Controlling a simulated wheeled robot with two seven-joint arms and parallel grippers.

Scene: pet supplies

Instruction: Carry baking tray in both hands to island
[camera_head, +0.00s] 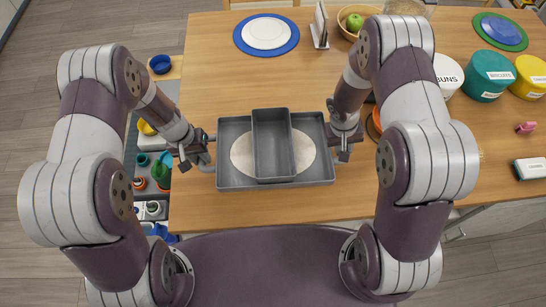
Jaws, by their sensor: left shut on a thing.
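The grey rectangular baking tray (224,180) is in front of me in the head view, over the near part of the wooden table. A narrow grey loaf tin (272,150) and a pale round flat thing (242,155) lie in it, the tin partly covering the round thing. My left gripper (194,160) is shut on the tray's left end. My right gripper (343,152) is at the tray's right end, but its fingers are too small to read. I cannot tell whether the tray touches the table.
At the back are a blue-rimmed white plate (266,34), a fruit bowl (350,32) and a small stand (320,28). Labelled canisters (487,77) stand at right. Small coloured items fill a lower shelf (152,208) at left. The tabletop (215,85) behind the tray is clear.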

